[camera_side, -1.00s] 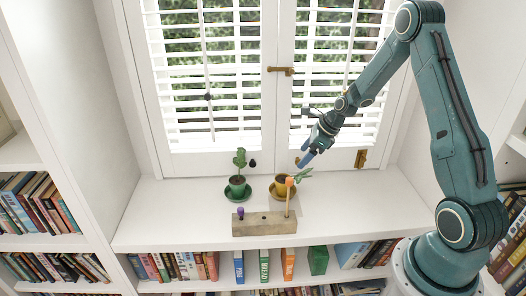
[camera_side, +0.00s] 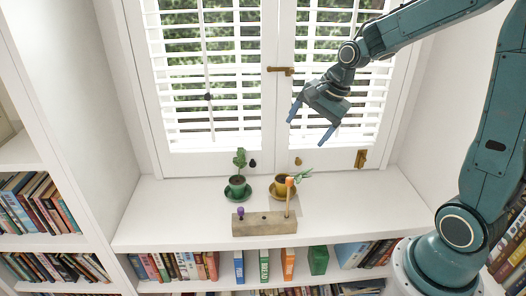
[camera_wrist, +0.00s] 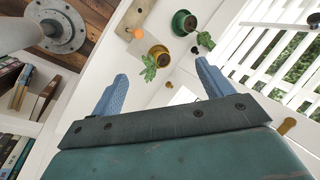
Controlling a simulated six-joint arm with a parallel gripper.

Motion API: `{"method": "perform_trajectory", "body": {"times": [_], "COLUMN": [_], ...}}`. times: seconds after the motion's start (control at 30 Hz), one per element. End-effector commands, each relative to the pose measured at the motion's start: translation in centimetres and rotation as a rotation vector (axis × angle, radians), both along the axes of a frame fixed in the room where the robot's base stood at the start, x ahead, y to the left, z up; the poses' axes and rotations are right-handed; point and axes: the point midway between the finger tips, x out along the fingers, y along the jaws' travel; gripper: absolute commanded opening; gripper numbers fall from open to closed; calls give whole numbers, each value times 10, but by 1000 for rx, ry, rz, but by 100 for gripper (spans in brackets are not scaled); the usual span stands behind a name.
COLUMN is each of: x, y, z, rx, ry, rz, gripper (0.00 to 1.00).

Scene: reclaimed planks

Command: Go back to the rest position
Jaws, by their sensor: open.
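My gripper (camera_side: 310,124) is open and empty. It hangs in the air in front of the shutters, above and to the right of the plants on the white sill. Its two blue fingers are spread wide in the side view. In the wrist view, my gripper (camera_wrist: 160,88) also shows its fingers well apart with nothing between them.
On the sill (camera_side: 350,200) stand a green pot (camera_side: 237,187) and a yellow pot (camera_side: 281,187), each on a saucer. A wooden block (camera_side: 264,224) in front holds a purple-topped peg and an orange-topped stick. Shutters (camera_side: 215,100) stand behind. The right sill is clear.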

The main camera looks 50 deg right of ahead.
Motion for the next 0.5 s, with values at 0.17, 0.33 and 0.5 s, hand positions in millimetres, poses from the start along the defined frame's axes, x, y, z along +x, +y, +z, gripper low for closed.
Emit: {"method": "perform_trajectory", "body": {"times": [0.17, 0.33, 0.5], "x": [-28, -57, -88], "y": [22, 40, 54], "z": [27, 46, 61], "rx": [-123, -235, -344], "ry": [-30, -52, -74], "rz": [215, 415, 610], "gripper": [79, 79, 79]}}
